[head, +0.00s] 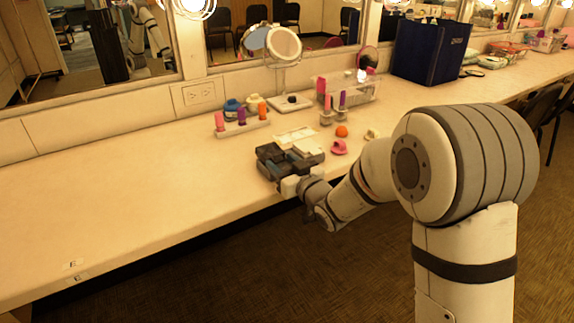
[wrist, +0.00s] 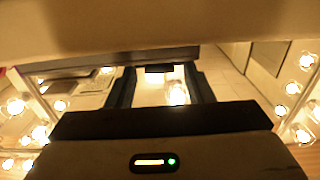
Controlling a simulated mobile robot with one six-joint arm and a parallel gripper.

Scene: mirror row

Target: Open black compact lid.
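My gripper (head: 288,160) is low over the front of the counter (head: 120,195) in the head view. In the wrist view its two dark fingers (wrist: 160,86) stand apart, with a bright pale area and a light bulb between them, and nothing held. I cannot clearly pick out the black compact. The gripper's dark body hides the counter surface beneath it. A small dark piece (wrist: 155,69) shows between the fingers in the wrist view; I cannot tell what it is. Dark flat items (head: 473,72) lie far right beyond the blue bag.
A lipstick holder (head: 241,126), a pink item (head: 339,147), an orange ball (head: 341,131) and pale flat cards (head: 294,135) lie near the gripper. A round mirror (head: 284,45) stands behind. A dark blue bag (head: 431,50) is at right. The left counter is mostly clear.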

